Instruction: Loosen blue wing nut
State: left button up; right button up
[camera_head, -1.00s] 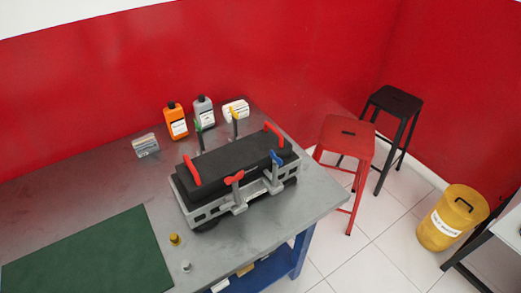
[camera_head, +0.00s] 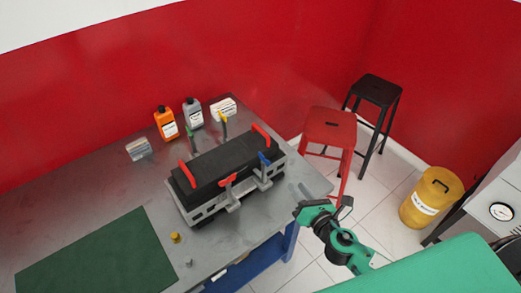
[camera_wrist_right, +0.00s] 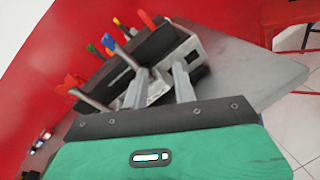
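The blue wing nut (camera_head: 264,158) sits on top of a clamp at the front right of the black-topped engine trainer (camera_head: 230,163). It also shows in the right wrist view (camera_wrist_right: 109,42), up and left of the fingers. My right gripper (camera_head: 307,191) is off the table's right front edge, to the right of and apart from the blue wing nut. In the right wrist view its two grey fingers (camera_wrist_right: 160,72) are spread with nothing held between them. My left gripper is not in view.
Red (camera_head: 228,180), green (camera_head: 190,138) and yellow (camera_head: 223,117) wing nuts and two red handles stand around the trainer. Bottles (camera_head: 166,124) stand behind it. A green mat (camera_head: 100,255) lies left. A red stool (camera_head: 330,125) stands past the table's right edge.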

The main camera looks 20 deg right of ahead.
aim_at(259, 153)
jog(key=a+r+n+y, duration=0.4)
jog(key=r+n, duration=0.2)
jog(key=n, duration=0.2)
jog(key=p+x, duration=0.2)
jog(key=x, duration=0.3)
jog(key=p+x, duration=0.3)
jog(key=x, duration=0.3)
jog(key=shift+w+d+f, duration=0.15)
jog(key=shift+w+f, duration=0.1)
jog(key=shift+w, duration=0.05)
jog(key=shift+w+a, duration=0.25)
jog(key=shift+w, duration=0.25)
grip_shut()
